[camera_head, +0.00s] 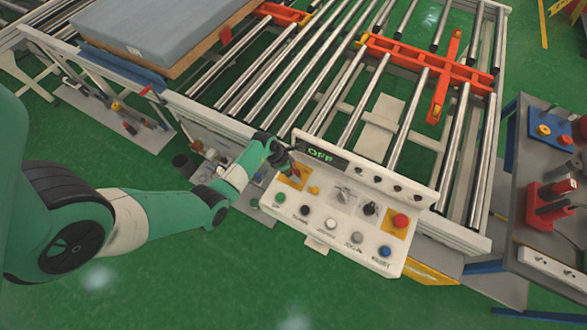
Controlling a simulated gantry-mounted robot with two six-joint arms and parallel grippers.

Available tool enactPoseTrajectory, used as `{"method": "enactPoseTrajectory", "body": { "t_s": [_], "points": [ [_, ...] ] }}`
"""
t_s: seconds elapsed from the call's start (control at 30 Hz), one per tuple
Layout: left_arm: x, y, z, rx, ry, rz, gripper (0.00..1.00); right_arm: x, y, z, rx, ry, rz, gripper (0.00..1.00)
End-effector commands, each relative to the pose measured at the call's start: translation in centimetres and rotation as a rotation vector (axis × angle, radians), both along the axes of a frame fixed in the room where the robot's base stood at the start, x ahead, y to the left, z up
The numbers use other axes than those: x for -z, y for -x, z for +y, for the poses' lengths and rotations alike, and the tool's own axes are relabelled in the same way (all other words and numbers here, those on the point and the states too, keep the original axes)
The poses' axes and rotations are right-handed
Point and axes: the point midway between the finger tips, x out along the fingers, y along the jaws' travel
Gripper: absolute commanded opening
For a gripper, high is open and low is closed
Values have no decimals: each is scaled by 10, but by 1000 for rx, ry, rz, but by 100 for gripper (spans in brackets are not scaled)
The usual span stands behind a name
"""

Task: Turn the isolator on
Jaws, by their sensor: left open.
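A white control panel (330,238) stands at the near edge of the roller conveyor. Its small display (320,155) shows "OFF" in green. At its upper left is a yellow plate (294,179), likely the isolator's, partly covered by my left gripper. The isolator's handle position cannot be made out. My left gripper (284,164) is open at the panel's upper left corner, over or just beside the yellow plate; contact cannot be told. My right gripper is not in view.
A red button (400,221) on yellow, a black knob (370,209), a grey selector (343,195) and a row of coloured buttons share the panel. The roller conveyor (300,75) lies behind, with a grey mattress (165,28) at upper left. A grey table (540,200) stands right.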

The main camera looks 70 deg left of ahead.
Motion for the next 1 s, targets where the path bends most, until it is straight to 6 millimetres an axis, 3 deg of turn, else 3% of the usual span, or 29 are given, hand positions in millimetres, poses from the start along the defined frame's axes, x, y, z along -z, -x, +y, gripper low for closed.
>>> {"method": "enactPoseTrajectory", "body": {
  "t_s": [0.07, 0.4, 0.73, 1.0],
  "points": [
    [0, 0, 0, 0, 0, 0, 89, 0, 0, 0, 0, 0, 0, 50],
    [0, 0, 0, 0, 1, 1, 29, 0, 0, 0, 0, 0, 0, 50],
    [0, 1, 0, 40, 3, 1, 29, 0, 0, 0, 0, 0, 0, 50],
    [0, 0, 2, 194, 3, 1, 29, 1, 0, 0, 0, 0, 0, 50]
  ]
}}
